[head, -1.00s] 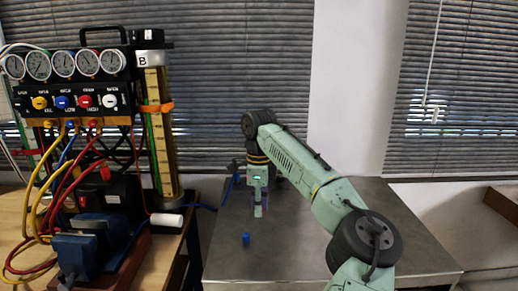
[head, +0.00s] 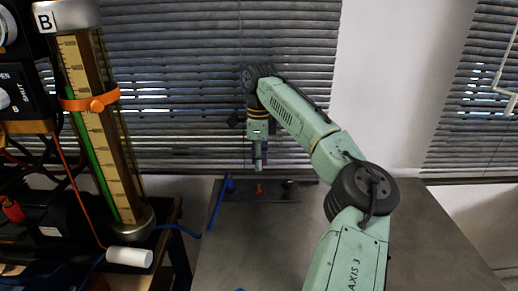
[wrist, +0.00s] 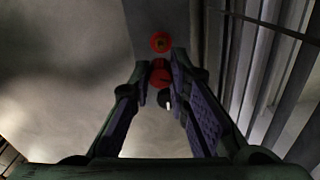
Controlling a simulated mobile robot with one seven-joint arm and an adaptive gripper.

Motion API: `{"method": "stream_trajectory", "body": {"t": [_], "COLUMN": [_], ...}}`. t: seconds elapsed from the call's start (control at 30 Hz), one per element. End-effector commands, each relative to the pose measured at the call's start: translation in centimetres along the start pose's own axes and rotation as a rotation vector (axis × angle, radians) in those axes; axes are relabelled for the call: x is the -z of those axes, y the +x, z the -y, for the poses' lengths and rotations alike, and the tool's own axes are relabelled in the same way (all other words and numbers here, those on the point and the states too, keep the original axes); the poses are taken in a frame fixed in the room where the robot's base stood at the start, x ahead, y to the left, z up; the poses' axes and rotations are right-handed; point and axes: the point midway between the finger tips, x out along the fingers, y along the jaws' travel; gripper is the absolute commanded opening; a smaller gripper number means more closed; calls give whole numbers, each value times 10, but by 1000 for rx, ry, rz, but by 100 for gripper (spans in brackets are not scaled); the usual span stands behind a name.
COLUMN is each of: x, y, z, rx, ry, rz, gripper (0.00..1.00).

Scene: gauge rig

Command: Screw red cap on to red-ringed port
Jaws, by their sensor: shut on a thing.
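My gripper (head: 258,166) points down above the dark plate (head: 242,196) at the back of the bench. In the wrist view its fingertips (wrist: 162,72) are shut on the red cap (wrist: 159,79). The cap is hardly visible in the head view. The red-ringed port (head: 259,189) stands on the plate, just below the gripper. In the wrist view the port (wrist: 160,42) shows as a red ring with a yellowish centre, beyond the fingertips and apart from the cap.
A blue fitting (head: 229,184) and a black fitting (head: 289,184) flank the red one. A blue hose (head: 213,212) runs left from the plate. The bench front (head: 270,250) is mostly clear.

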Motion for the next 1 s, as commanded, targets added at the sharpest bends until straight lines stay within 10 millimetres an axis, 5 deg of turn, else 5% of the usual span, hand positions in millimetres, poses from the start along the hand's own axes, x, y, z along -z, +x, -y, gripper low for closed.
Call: {"method": "stream_trajectory", "body": {"t": [0.5, 1.0], "x": [-3, -2], "y": [0, 44], "z": [0, 0], "rx": [-4, -4], "ry": [18, 18], "rz": [0, -3], "gripper": [4, 4]}}
